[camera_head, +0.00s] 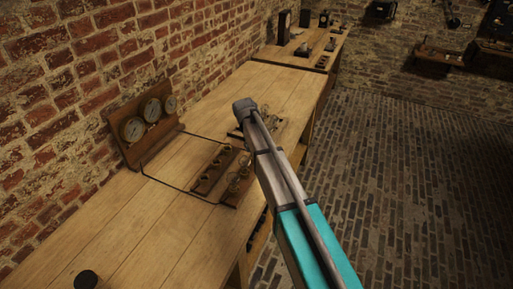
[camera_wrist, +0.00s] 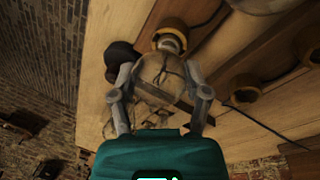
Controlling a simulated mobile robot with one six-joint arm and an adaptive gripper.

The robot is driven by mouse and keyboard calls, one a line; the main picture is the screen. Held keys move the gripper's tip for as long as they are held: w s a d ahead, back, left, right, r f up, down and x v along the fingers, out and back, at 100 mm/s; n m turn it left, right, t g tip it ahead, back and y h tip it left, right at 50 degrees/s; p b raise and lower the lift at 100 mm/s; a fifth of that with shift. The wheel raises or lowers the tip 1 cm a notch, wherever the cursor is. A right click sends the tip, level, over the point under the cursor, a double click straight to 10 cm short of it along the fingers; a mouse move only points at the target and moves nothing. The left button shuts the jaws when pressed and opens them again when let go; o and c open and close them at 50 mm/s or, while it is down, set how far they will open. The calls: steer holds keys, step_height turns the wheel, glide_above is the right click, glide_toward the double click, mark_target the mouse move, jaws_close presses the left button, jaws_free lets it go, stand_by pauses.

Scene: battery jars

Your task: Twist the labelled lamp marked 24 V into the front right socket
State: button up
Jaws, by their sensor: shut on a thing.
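My gripper (camera_wrist: 158,78) is shut on a rounded glass lamp (camera_wrist: 160,72) in the wrist view, one finger on each side of it. No 24 V marking can be read on it. The lamp's narrow end points to a brass ring-shaped socket (camera_wrist: 172,24) just beyond; I cannot tell whether it is seated. More brass sockets (camera_wrist: 242,88) sit to the right on a wooden board. In the head view the socket board (camera_head: 207,183) lies on the bench, left of my arm. My gripper and the lamp cannot be made out there.
A wooden panel with three round gauges (camera_head: 150,140) stands against the brick wall at left. The wooden bench (camera_head: 140,225) is largely clear in front. A dark rounded object (camera_wrist: 120,54) is close to the left finger. A dark cylinder (camera_head: 87,281) stands at the near end.

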steer(key=shift+m, duration=0.9)
steer(key=o, duration=1.1)
steer(key=shift+w, duration=0.1)
